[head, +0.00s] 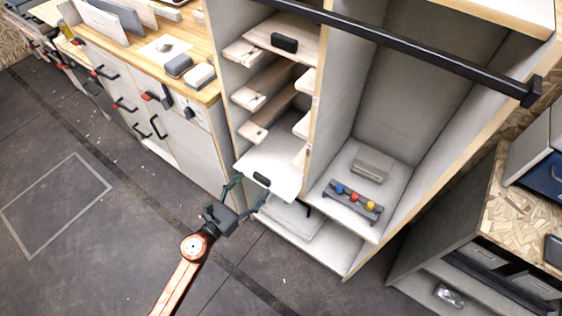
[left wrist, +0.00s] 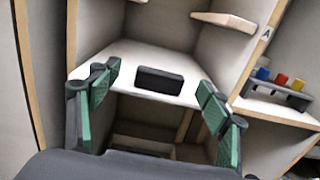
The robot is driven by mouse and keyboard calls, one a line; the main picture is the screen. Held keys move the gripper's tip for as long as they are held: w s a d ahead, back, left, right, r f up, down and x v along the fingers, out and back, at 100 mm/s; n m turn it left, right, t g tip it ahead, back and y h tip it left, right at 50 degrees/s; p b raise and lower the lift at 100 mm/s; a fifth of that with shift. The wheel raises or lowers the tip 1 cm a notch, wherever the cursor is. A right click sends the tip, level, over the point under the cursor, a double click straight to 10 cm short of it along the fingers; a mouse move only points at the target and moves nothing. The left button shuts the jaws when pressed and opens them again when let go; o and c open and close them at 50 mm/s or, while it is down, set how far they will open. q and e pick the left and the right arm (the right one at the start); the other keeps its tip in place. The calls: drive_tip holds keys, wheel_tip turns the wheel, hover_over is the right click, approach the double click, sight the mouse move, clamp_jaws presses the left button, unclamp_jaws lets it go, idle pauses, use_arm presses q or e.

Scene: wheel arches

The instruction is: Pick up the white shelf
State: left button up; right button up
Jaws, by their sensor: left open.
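The white shelf (head: 268,160) is a pale board low in the left bay of the tall cabinet, with a black handle block (head: 262,180) at its front edge. In the left wrist view the white shelf (left wrist: 150,62) lies straight ahead, its handle block (left wrist: 160,80) near the middle. My left gripper (head: 248,190) is open at the shelf's front edge. In the left wrist view its green-padded fingers (left wrist: 160,84) stand wide on either side of the handle block, with nothing between them gripped. Whether the fingers touch the board I cannot tell. My right gripper is not in view.
Another board with a black handle (head: 284,43) sits higher in the same bay, with small side ledges between. The right bay holds a rack with coloured knobs (head: 352,200) and a grey block (head: 372,165). A black rail (head: 400,42) crosses the cabinet. Floor is open at left.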

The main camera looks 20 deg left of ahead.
sight(262, 176)
use_arm(q)
drive_tip(key=x, duration=0.4)
drive_tip(key=shift+w+d+f, duration=0.15)
drive_tip(key=shift+w+d, duration=0.05)
drive_tip(key=shift+d, duration=0.05)
drive_tip(key=shift+w+d, duration=0.15)
drive_tip(key=shift+w, duration=0.3)
drive_tip(key=shift+c, duration=0.6)
drive_tip(key=c, duration=1.4)
drive_tip(key=shift+c, duration=0.4)
